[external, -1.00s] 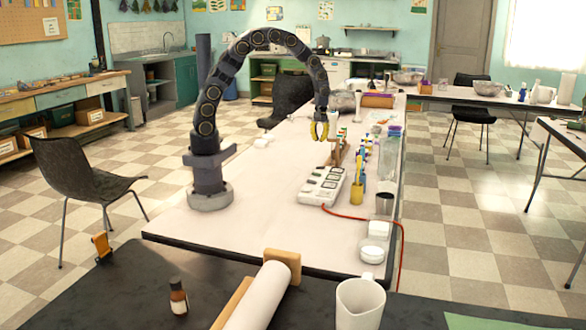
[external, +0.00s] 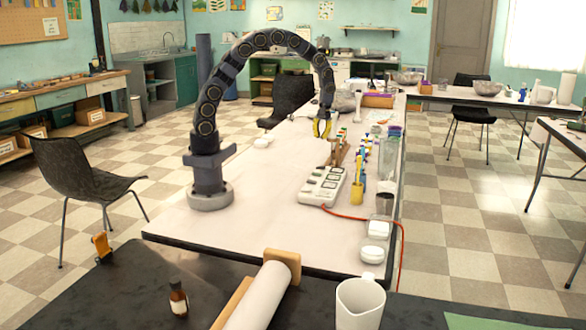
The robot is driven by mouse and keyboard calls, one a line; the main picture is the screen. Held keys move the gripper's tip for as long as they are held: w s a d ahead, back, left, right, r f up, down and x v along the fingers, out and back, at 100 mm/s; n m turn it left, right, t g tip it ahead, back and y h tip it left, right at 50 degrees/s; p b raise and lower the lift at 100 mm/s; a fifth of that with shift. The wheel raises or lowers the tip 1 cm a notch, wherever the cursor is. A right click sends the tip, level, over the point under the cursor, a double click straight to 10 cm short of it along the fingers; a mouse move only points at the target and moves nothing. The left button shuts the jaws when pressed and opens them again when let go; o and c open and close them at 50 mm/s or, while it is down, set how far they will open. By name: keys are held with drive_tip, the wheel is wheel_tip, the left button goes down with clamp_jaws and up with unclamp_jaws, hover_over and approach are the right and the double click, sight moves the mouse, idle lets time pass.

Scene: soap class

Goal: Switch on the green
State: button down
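A white power strip (external: 323,187) lies on the long pale table, with several small dark, greenish patches along its top. They are too small to tell which is a green switch or whether any is on. My gripper (external: 322,130), with yellow fingers, hangs pointing down above the table, beyond the strip's far end and apart from it. Nothing shows held in it. The fingers are small and seen at an angle, so I cannot tell how far apart they are.
A wooden rack (external: 339,150) with coloured tops stands close to the right of my gripper. A yellow cup (external: 357,192) with tools stands right of the strip. A red cord (external: 350,217) runs from the strip to the table's right edge.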

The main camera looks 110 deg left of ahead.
sight(315, 173)
drive_tip(key=f, duration=0.4)
drive_tip(key=s+f, duration=0.1)
drive_tip(key=f, duration=0.9)
drive_tip(key=shift+s, duration=0.35)
